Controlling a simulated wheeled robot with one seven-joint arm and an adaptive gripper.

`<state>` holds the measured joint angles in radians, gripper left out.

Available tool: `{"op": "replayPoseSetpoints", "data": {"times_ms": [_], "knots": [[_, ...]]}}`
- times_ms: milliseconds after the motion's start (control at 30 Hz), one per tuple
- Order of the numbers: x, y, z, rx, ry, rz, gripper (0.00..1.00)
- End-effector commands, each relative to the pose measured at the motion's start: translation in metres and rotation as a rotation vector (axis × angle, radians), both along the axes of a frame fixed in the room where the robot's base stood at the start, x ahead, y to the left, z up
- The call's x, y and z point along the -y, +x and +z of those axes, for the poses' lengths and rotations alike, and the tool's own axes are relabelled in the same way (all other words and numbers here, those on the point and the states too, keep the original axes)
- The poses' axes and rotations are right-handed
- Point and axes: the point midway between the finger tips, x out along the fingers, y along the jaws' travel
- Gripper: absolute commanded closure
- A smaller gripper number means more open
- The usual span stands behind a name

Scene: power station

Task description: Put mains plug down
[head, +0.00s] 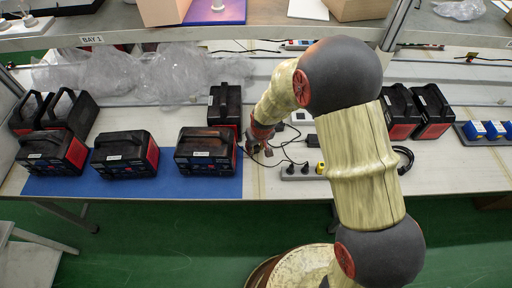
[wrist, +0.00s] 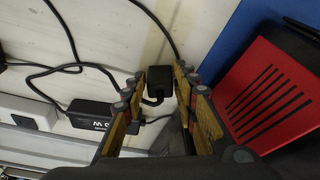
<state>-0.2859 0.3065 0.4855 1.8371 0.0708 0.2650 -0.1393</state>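The black mains plug (wrist: 160,82) lies between the fingertips of my gripper (wrist: 160,78) in the wrist view, with both fingers up against its sides. In the head view my gripper (head: 259,138) is low over the bench, just right of a black and red power unit, and the plug cannot be made out there. Whether the plug touches the bench is not clear.
A black adapter (wrist: 90,114) and loose cords lie to the left. A grey power strip (head: 303,173) with plugs sits at the bench front. Plastic bags (head: 170,75) lie behind.

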Motion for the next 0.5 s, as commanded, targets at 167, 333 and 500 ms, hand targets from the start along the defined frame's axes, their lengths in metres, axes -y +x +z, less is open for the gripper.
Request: {"op": "replayPoseSetpoints", "data": {"times_ms": [167,333,500], "knots": [[0.0000,0.0000,0.0002,0.000,0.000,0.000,0.59],[0.0000,0.0000,0.0002,0.000,0.000,0.000,0.58],[0.0000,0.0000,0.0027,0.000,0.000,0.000,0.58]]}}
